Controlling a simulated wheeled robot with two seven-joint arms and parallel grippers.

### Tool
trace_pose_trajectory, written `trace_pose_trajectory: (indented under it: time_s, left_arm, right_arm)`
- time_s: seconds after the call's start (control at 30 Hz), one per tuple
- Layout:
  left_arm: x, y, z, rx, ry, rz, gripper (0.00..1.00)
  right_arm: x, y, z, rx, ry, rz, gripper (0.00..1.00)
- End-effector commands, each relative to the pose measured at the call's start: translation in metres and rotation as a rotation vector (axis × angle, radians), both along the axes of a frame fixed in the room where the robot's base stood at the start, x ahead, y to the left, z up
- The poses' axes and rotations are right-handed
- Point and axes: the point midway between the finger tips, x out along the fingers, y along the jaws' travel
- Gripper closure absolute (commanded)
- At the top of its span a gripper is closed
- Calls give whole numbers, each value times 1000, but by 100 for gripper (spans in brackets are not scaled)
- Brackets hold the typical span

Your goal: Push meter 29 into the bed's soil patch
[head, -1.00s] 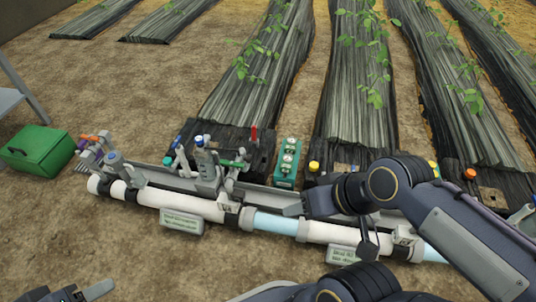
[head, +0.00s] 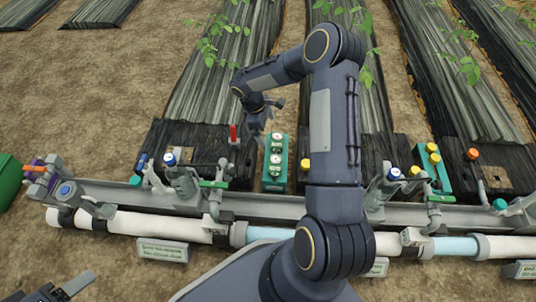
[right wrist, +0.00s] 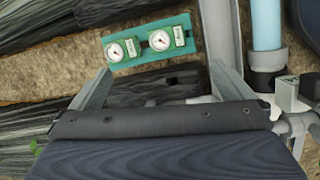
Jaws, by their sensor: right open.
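Two round dial meters stand in a teal holder (head: 275,183) between two black-covered beds. In the right wrist view they are the left meter (right wrist: 124,50) and the right meter (right wrist: 160,40), each with a small green-and-white label. The numbers are too small to read, so I cannot tell which is meter 29. My right gripper (head: 264,112) is open and empty, just beyond the holder in the head view. In the right wrist view its fingers (right wrist: 160,74) are spread below the meters, apart from them. A brown soil patch (head: 495,178) shows on the right bed. My left gripper (head: 70,290) is partly cut off at lower left.
A grey rail (head: 120,192) with valves and a white pipe (head: 125,222) runs across in front of the beds. A red upright handle (head: 233,134) stands left of the holder. Another teal holder (head: 432,168) is at right. A green box (head: 9,182) sits at far left.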

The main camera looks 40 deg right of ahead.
Motion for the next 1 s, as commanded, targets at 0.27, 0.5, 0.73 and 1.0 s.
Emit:
trace_pose_trajectory:
  time_s: [0.27,0.5,0.73,1.0]
  left_arm:
    - [0,0,-8,0,0,0,39]
    - [0,0,-13,0,0,0,39]
    - [0,0,-30,0,0,0,39]
    - [0,0,-42,0,0,0,39]
  right_arm:
    - [2,-6,-132,-14,126,126,0]
    - [-4,-9,-167,-17,153,151,0]
    - [-13,-19,-200,-17,153,150,0]
    - [-20,-28,-227,-17,152,150,0]
